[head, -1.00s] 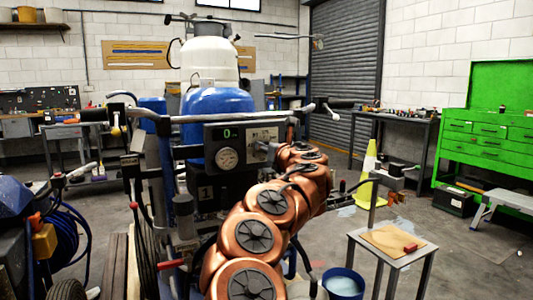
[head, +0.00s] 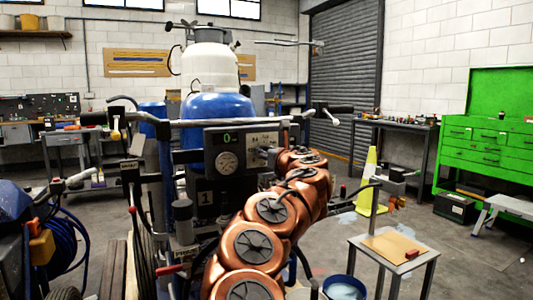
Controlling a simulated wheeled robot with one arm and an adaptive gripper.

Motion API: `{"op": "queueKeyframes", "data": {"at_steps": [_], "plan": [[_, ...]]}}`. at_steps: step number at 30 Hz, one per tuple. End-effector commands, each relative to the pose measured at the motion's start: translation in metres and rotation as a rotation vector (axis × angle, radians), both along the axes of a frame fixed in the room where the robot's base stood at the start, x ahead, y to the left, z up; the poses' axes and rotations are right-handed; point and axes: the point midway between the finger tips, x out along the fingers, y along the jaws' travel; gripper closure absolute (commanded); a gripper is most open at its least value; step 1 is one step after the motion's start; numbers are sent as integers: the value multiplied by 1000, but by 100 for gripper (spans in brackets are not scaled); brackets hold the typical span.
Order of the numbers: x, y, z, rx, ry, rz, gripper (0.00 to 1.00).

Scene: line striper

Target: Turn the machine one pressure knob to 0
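Machine one, marked with a "1" plate (head: 205,198), stands in the middle of the head view with a blue and white tank (head: 212,80) on top. Its dark control panel (head: 196,142) has a green display (head: 227,140) that appears to read 0 and a round pressure gauge (head: 227,162) below it. The gauge needle is too small to read. My copper-coloured arm reaches up to the panel's right part. My gripper (head: 264,157) is at the panel's lower right, small and partly covered by my arm. The knob there is hidden or not distinguishable, and I cannot tell whether the fingers grip it.
The machine's handlebar (head: 215,122) runs just above the panel. A small table (head: 395,245) with a red block stands at right, with a blue bucket (head: 344,289) beside it. Another machine with a blue hose (head: 65,245) stands at left. The floor at right is fairly open.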

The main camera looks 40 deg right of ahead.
Motion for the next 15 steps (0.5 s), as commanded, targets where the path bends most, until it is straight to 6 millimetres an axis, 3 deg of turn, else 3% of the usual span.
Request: {"op": "queueKeyframes", "data": {"at_steps": [6, 15], "plan": [[0, 0, 0, 1, -1, 0, 40], [0, 0, 1, 1, -1, 0, 40]]}}
